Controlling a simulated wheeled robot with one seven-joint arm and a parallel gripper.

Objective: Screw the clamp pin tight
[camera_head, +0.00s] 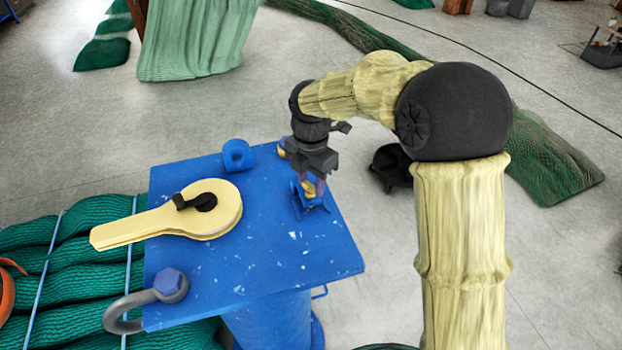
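A small blue clamp (300,205) stands near the right edge of the blue table top (270,250). A brass-coloured piece, seemingly the clamp pin (310,188), shows at the top of the clamp. My gripper (309,190) points down over it, with one finger on each side of the brass piece. The fingers are small in this view and partly hide the pin and clamp. I cannot tell whether they touch the pin or how far it is screwed in.
A yellow paddle-shaped piece (140,229) with a black handle (203,202) lies left on the table. A blue ring (237,155) stands at the back edge. A grey shackle (125,312) with a blue bolt head (170,283) sits at the front left corner. Green netting (60,255) lies left.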

